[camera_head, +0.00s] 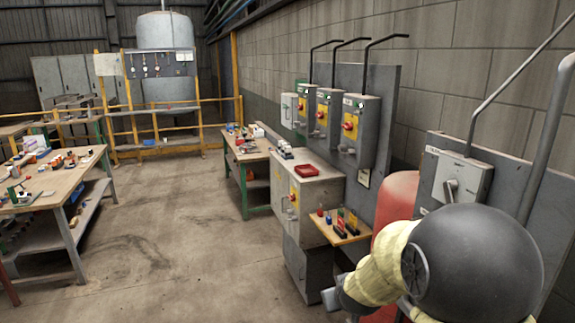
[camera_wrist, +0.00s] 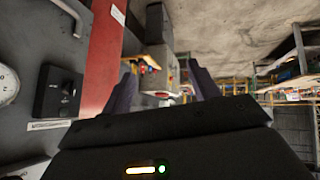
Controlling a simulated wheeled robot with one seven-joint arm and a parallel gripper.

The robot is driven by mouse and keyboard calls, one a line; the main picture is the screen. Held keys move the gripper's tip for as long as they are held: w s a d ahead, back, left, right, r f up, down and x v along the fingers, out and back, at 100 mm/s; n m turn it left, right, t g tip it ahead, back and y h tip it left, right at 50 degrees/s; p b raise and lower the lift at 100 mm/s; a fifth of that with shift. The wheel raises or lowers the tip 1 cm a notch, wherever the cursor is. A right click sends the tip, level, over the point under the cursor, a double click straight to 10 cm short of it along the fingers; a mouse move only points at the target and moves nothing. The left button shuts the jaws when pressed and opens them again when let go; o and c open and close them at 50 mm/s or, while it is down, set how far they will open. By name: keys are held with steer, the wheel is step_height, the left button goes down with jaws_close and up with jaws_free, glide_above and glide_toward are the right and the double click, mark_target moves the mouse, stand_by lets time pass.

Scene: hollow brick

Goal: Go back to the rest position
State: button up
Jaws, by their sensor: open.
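My gripper (camera_wrist: 162,68) shows in the wrist view with its two dark fingers spread apart. Nothing is between the fingers. In the head view my arm fills the lower right corner, folded in front of the wall panels. My gripper cannot be made out clearly there. The wrist view is rotated relative to the room.
A grey switch box (camera_head: 460,180) and a red tank (camera_head: 397,208) stand close to my arm. A black rotary switch (camera_wrist: 58,91) is at the wrist view's left. A small wooden shelf (camera_head: 343,232) juts from a grey cabinet (camera_head: 306,200). Open floor (camera_head: 180,220) lies left.

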steer(key=s+d+f+m+g, duration=0.1)
steer(key=s+g, duration=0.2)
steer(key=s, duration=0.7)
steer(key=s+d+f+m+g, duration=0.1)
steer(key=s+f+g, duration=0.1)
steer(key=s, duration=0.8)
steer(key=shift+m+g, duration=0.4)
steer(key=shift+g, duration=0.1)
